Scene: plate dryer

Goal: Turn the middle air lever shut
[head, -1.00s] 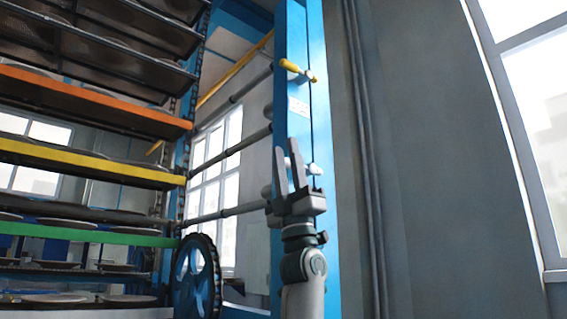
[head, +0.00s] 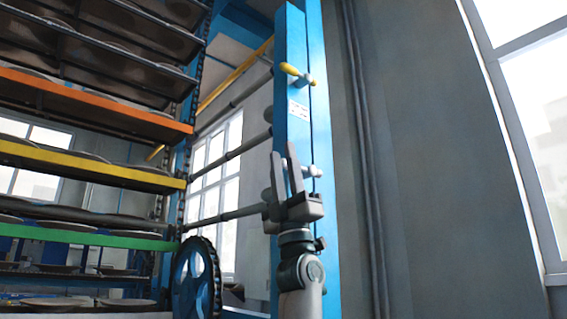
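A blue post (head: 292,115) carries the levers. An upper lever (head: 297,74) with yellow ends sits near its top, tilted down to the right. Lower on the post, a pale lever hub (head: 311,171) shows just right of my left gripper's fingers; the rest of that lever is hidden behind them. My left gripper (head: 284,152) points up in front of the post, its two fingers apart with nothing visible held between them. I cannot tell whether a finger touches the lever. My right gripper is not in view.
The plate rack with orange (head: 95,103), yellow (head: 90,168) and green (head: 85,237) shelf edges fills the left. A blue wheel (head: 196,280) stands at its lower right. Grey pipes run behind the post. A plain grey wall (head: 440,170) is at right.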

